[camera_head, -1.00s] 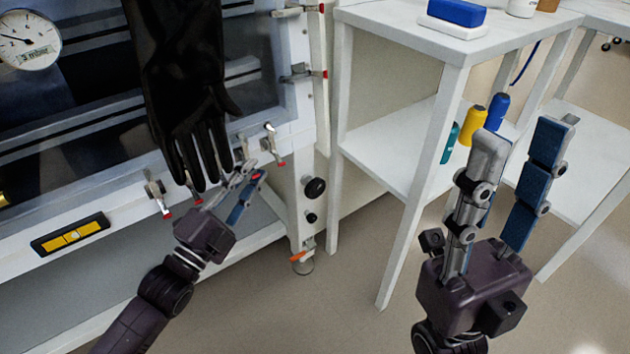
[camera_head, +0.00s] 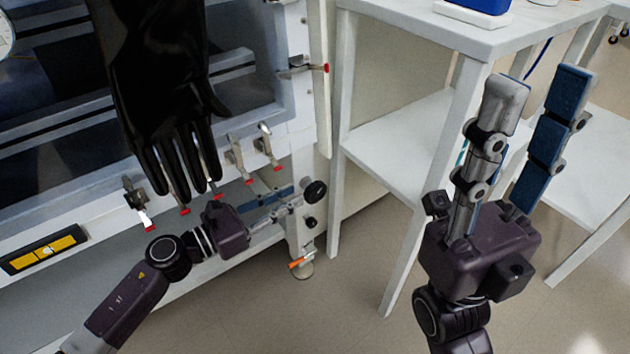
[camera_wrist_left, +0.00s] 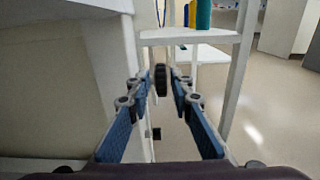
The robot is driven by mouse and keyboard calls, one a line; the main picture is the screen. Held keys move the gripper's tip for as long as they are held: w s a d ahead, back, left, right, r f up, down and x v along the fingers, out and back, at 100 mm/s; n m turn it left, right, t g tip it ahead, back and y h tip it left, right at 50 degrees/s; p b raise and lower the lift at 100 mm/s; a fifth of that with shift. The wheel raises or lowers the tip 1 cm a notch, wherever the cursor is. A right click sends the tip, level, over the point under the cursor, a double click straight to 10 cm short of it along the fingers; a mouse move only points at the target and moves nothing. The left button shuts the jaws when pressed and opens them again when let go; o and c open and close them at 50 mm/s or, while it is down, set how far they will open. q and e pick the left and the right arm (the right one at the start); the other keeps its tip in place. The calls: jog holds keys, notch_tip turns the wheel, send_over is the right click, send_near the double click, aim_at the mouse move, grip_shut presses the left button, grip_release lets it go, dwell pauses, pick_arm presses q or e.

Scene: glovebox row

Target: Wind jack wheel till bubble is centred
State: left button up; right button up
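The jack wheel is probably the larger black knob (camera_head: 315,191) on the white post at the cabinet's right corner. It also shows in the left wrist view (camera_wrist_left: 161,80), between the fingertips or just beyond them. My left gripper (camera_head: 296,197) is open, its fingers pointing at this knob; contact cannot be told. The spirit level (camera_head: 42,250), a black bar with a yellow window, sits on the cabinet's front ledge at left. Its bubble is too small to place. My right gripper (camera_head: 540,92) is open and empty, pointing up in front of the white shelf.
A black glove (camera_head: 165,90) hangs in front of the cabinet window, above my left arm. Red-tipped clamps (camera_head: 235,155) line the window's lower edge. A smaller black knob (camera_head: 309,223) and an orange lever (camera_head: 301,260) are below the wheel. A white shelf unit (camera_head: 400,150) stands to the right.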

aim_at(310, 187)
pick_arm(q)
jog(key=b+x, duration=0.1)
jog(key=x, duration=0.6)
jog(key=shift+w+d, duration=0.1)
jog(key=shift+d, duration=0.1)
grip_shut()
